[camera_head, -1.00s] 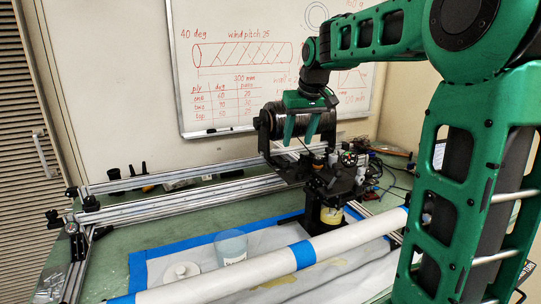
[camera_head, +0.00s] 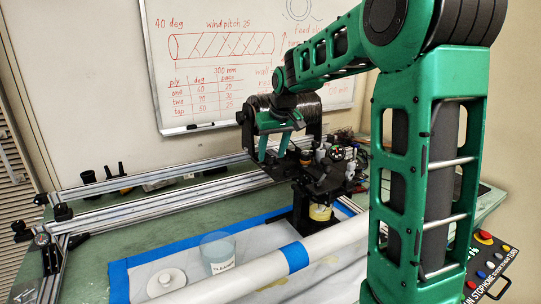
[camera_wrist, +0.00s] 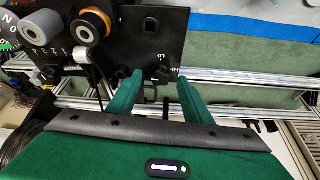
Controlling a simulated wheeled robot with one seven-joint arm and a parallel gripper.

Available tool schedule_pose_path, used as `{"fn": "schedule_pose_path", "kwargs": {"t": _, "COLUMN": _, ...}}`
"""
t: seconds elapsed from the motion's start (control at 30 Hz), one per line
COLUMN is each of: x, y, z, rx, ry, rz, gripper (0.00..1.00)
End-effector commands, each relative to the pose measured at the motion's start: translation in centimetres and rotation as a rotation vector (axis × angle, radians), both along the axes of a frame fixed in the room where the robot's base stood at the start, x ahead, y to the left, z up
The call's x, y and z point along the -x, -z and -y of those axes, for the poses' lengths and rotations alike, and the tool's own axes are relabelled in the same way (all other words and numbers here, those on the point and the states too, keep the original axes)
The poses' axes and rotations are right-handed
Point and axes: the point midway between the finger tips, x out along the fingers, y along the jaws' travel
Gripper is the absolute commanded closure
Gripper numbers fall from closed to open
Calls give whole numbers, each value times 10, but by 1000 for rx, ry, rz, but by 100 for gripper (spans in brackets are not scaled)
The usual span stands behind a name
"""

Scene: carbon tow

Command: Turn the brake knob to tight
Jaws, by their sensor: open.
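A black knob (camera_wrist: 156,69) sits on a dark plate (camera_wrist: 130,42) in the wrist view, with small white marks that look like LO and HI beside it. It appears to be the brake knob; its exact setting is hard to read. My gripper (camera_wrist: 160,78) is open, with its two green fingers on either side of the knob in the picture. I cannot tell whether they touch it.
An orange-rimmed roller (camera_wrist: 90,25) and a grey roller (camera_wrist: 77,55) stand on the plate left of the knob. A long white tube (camera_head: 325,243) with blue tape crosses in front of the carriage. A clear cup (camera_head: 217,250) and a white lidded dish (camera_head: 166,282) stand near the front.

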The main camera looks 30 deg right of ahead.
Motion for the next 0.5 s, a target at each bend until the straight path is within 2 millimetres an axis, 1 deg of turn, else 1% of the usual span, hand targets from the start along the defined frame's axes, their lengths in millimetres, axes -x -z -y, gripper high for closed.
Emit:
{"fn": "schedule_pose_path", "kwargs": {"t": 0.1, "x": -2, "y": 7, "z": 0, "rx": 0, "ry": 0, "rz": -1, "gripper": 55}}
{"fn": "schedule_pose_path", "kwargs": {"t": 0.4, "x": -3, "y": 8, "z": 0, "rx": 0, "ry": 0, "rz": 0, "gripper": 55}}
{"fn": "schedule_pose_path", "kwargs": {"t": 0.43, "x": -3, "y": 8, "z": 0, "rx": 0, "ry": 0, "rz": 0, "gripper": 57}}
{"fn": "schedule_pose_path", "kwargs": {"t": 0.47, "x": -3, "y": 8, "z": 0, "rx": 0, "ry": 0, "rz": 0, "gripper": 64}}
{"fn": "schedule_pose_path", "kwargs": {"t": 0.5, "x": -3, "y": 8, "z": 0, "rx": 0, "ry": 0, "rz": 0, "gripper": 74}}
